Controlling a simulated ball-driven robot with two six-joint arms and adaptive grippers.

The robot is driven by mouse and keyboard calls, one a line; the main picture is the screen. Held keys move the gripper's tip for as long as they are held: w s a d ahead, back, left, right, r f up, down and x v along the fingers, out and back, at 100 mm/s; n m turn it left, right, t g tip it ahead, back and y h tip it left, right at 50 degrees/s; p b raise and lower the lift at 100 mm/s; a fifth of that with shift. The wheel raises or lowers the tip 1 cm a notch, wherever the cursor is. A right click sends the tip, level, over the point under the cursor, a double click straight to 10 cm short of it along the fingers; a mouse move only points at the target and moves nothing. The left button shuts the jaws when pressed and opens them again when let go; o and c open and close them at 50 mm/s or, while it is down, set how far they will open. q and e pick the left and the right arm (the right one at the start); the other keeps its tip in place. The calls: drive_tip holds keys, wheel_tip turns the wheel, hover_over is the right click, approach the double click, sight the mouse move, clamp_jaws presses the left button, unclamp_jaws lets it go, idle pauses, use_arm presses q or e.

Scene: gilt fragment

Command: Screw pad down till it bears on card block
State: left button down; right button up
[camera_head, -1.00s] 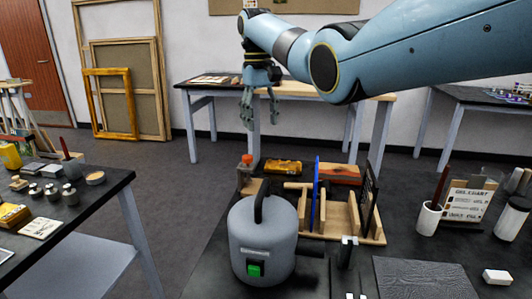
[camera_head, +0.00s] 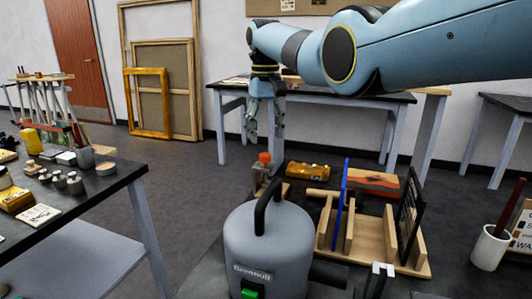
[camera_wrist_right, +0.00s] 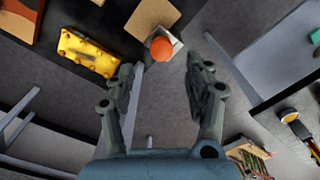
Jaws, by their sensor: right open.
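A small grey clamp with an orange knob (camera_head: 265,158) stands on the dark bench beyond the grey pot. In the right wrist view the orange knob (camera_wrist_right: 162,48) shows from above, beside a light wooden piece (camera_wrist_right: 152,20). My right gripper (camera_head: 266,125) hangs open and empty above the knob, fingers pointing down. In the right wrist view its fingertips (camera_wrist_right: 163,75) are spread, and the knob appears beyond them, between their lines. I cannot make out the pad under the knob, nor tell whether the wooden piece is the card block. My left gripper is not in view.
A yellow studded piece (camera_head: 307,171) lies right of the clamp. A wooden rack (camera_head: 385,235) with a blue panel (camera_head: 341,203) stands further right. The grey pot (camera_head: 265,245) with its tall black handle stands in front. Floor shows left of the bench.

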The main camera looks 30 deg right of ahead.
sight(265, 155)
wheel_tip(265, 155, down, 6)
drive_tip(key=shift+a+r+b, duration=0.1)
drive_tip(key=shift+r+b, duration=0.05)
drive_tip(key=shift+b, duration=0.45)
clamp_jaws()
